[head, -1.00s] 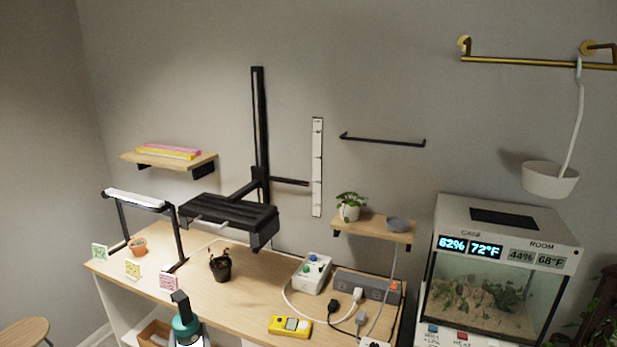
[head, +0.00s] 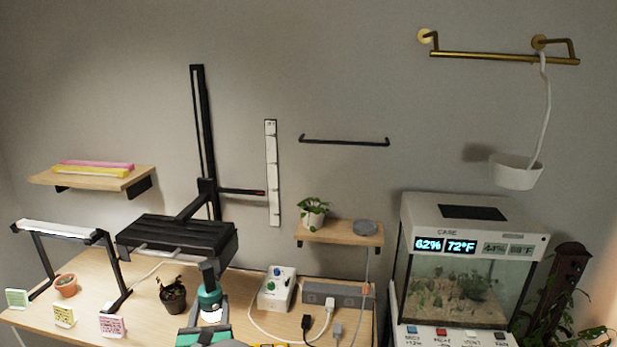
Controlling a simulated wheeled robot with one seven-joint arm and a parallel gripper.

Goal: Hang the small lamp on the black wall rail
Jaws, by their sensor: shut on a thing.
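The small lamp (head: 209,296) shows at the bottom of the head view, left of centre. It has a teal body, a black upright top piece and a bright white lower part. My gripper (head: 207,331) is just below it at the bottom edge, shut on the lamp; its exact grip is partly hidden. The lamp is upright, in front of the desk in the picture. The black wall rail (head: 344,142) is a thin bar on the wall, above and right of the lamp. Nothing hangs on it.
A brass rail (head: 505,57) at upper right carries a white hanging pot (head: 516,172). Below the black rail is a wooden shelf (head: 340,236) with a plant (head: 314,212). Wall around the black rail is clear.

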